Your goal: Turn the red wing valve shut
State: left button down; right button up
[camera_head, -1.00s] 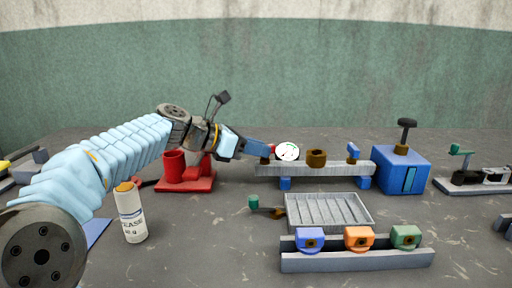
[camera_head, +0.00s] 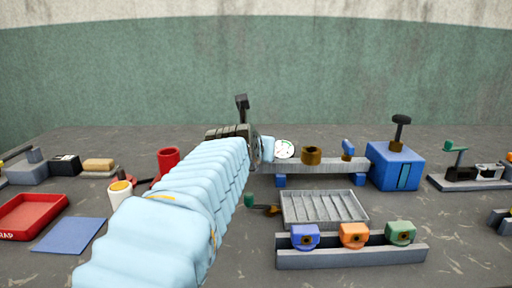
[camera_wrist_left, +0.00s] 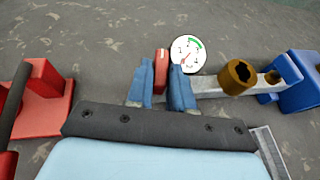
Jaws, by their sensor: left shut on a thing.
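The red wing valve (camera_wrist_left: 161,66) shows in the left wrist view as a narrow upright red wing at the left end of the grey pipe rail (camera_wrist_left: 212,90). My left gripper (camera_wrist_left: 162,78) has its two blue fingers on either side of the wing, shut on it. A white round gauge (camera_wrist_left: 187,55) with a green arc and red needle stands just right of the wing. It also shows in the head view (camera_head: 284,149). There my own forearm and wrist hide the valve and most of the gripper. My right gripper is not in view.
A brown fitting (camera_head: 311,156) and a blue lever (camera_head: 347,147) sit along the rail. A blue box (camera_head: 392,172) with a black knob stands right. A ribbed grey tray (camera_head: 322,209) and a rack of coloured blocks (camera_head: 350,257) lie in front. A red stand (camera_wrist_left: 50,90) is left.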

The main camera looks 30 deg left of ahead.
pick_arm(q)
jog(key=shift+w+d+n+g+y, duration=0.1)
jog(key=shift+d+n+g+y, duration=0.15)
jog(key=shift+n+g+y, duration=0.65)
jog(key=shift+n+t+y, duration=0.3)
jog(key=shift+n+y, duration=0.1)
jog(key=shift+y, duration=0.1)
jog(key=shift+r, duration=0.1)
jog(key=c, duration=1.1)
grip_release()
jog(key=shift+d, duration=0.1)
